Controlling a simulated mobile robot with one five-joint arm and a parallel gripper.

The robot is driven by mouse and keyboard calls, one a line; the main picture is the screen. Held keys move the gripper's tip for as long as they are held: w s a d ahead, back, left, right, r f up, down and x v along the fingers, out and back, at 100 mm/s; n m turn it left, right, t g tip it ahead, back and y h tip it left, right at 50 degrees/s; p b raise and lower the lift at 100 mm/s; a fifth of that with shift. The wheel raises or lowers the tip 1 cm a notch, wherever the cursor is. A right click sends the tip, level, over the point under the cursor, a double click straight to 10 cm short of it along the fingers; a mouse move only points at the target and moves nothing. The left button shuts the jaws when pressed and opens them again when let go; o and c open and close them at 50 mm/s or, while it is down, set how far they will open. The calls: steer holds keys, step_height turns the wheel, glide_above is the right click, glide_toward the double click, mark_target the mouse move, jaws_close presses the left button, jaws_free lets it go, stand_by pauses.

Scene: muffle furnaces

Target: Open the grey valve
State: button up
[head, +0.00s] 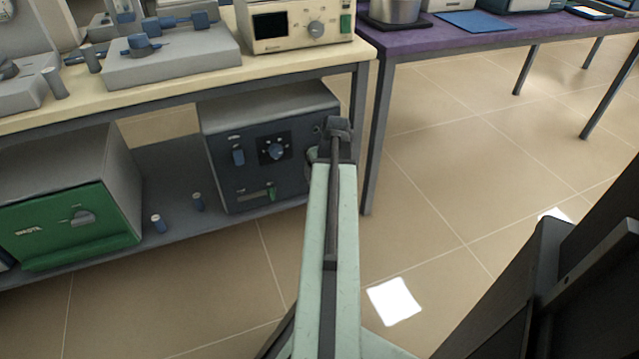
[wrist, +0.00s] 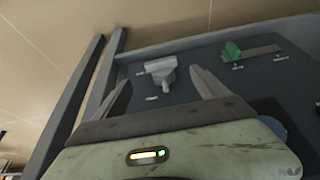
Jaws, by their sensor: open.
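The grey valve (wrist: 162,70) has a T-shaped handle and sits on the dark front panel of a furnace, in the upper middle of the wrist view. My gripper (wrist: 160,80) is open, with one finger on each side of the valve in the picture. The fingers look apart from the handle, and I cannot tell how far the tips are from the panel. In the head view my arm reaches toward the right end of the dark furnace (head: 226,165); the valve and the fingertips are hidden there.
A green lever (wrist: 232,50) is on the same panel. A green-fronted furnace (head: 75,230) is at left. Floor is open at right.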

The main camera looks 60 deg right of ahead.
steer(key=b+x, duration=0.6)
steer(key=x, duration=0.1)
steer(key=shift+f+b, duration=0.25)
steer(key=shift+b, duration=0.1)
steer(key=shift+w, duration=0.15)
